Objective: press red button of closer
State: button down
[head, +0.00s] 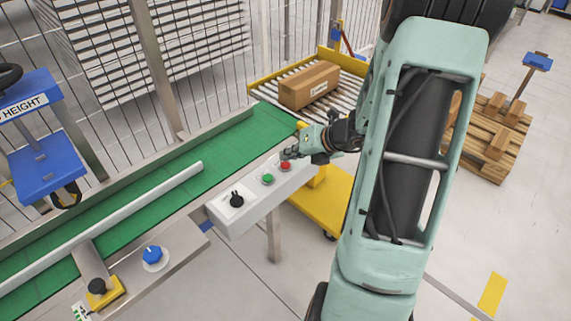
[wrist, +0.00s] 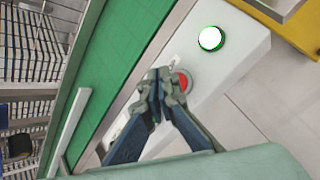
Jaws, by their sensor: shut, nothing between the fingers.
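The red button (head: 285,165) sits at the right end of a white control box (head: 240,214) beside the green conveyor belt. My gripper (head: 291,154) is shut and empty, with its tips right by this button. In the wrist view, the closed fingertips (wrist: 169,80) lie just left of the red button (wrist: 183,82) and partly cover its grey ring. I cannot tell whether the tips touch it. A green button (head: 268,178) is beside the red one on the box; in the wrist view a round button (wrist: 210,38) shows white with a green rim.
A black knob (head: 236,199) is on the same box. The green conveyor belt (head: 240,135) runs behind it, with a metal edge. A cardboard box (head: 310,86) lies on rollers beyond. A blue knob (head: 153,254) is at lower left. A yellow platform (head: 325,203) stands below my gripper.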

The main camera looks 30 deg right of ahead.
aim_at(288, 165)
jog(key=shift+f, duration=0.1)
dwell(0.3)
jog(key=shift+f+b, duration=0.3)
jog(key=shift+f, duration=0.05)
jog(key=shift+f, duration=0.35)
dwell(0.5)
dwell(0.3)
jog(key=shift+r+p, duration=0.55)
jog(key=shift+r, duration=0.25)
notch_tip(288, 165, up, 5)
jog(key=p, duration=0.5)
jog(key=shift+r, duration=0.1)
